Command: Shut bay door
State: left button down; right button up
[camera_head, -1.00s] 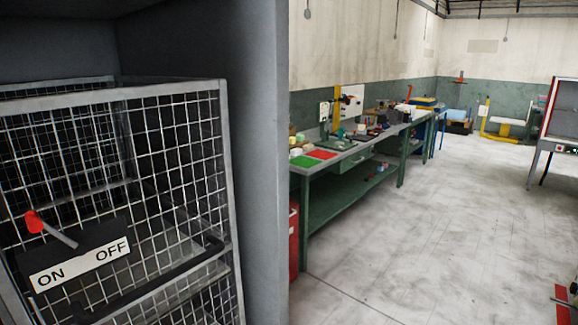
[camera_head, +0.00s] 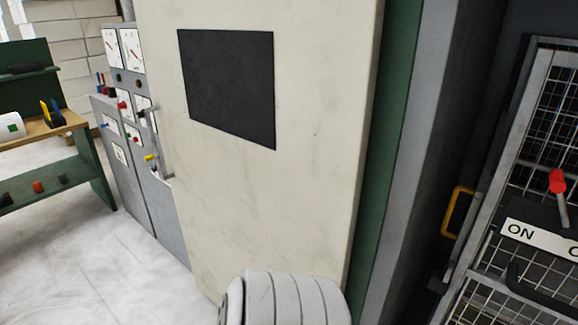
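A tall cream panel (camera_head: 290,200) with a dark rectangular pane (camera_head: 228,88) fills the middle of the head view; it looks like the bay door, swung out from the bay. Its right side meets a green strip (camera_head: 388,150) and a grey frame (camera_head: 430,130). Right of that is the dark bay with a wire mesh cage (camera_head: 490,290). The cage carries a red-tipped lever (camera_head: 558,182) and an ON/OFF label (camera_head: 535,238), partly cut off. A white ribbed part, which seems to be my arm, shows at the bottom in front of the panel. Neither gripper is in view.
A yellow handle (camera_head: 457,212) sticks out at the cage's left side. Left of the panel stands a grey control cabinet (camera_head: 140,190) with gauges and knobs. A green workbench (camera_head: 60,180) is at far left. Pale floor (camera_head: 80,270) is clear in front of them.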

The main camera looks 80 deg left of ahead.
aim_at(263, 110)
jog(key=u, duration=3.1)
jog(key=i+j+z, duration=0.15)
jog(key=i+j, duration=0.35)
jog(key=i, duration=0.15)
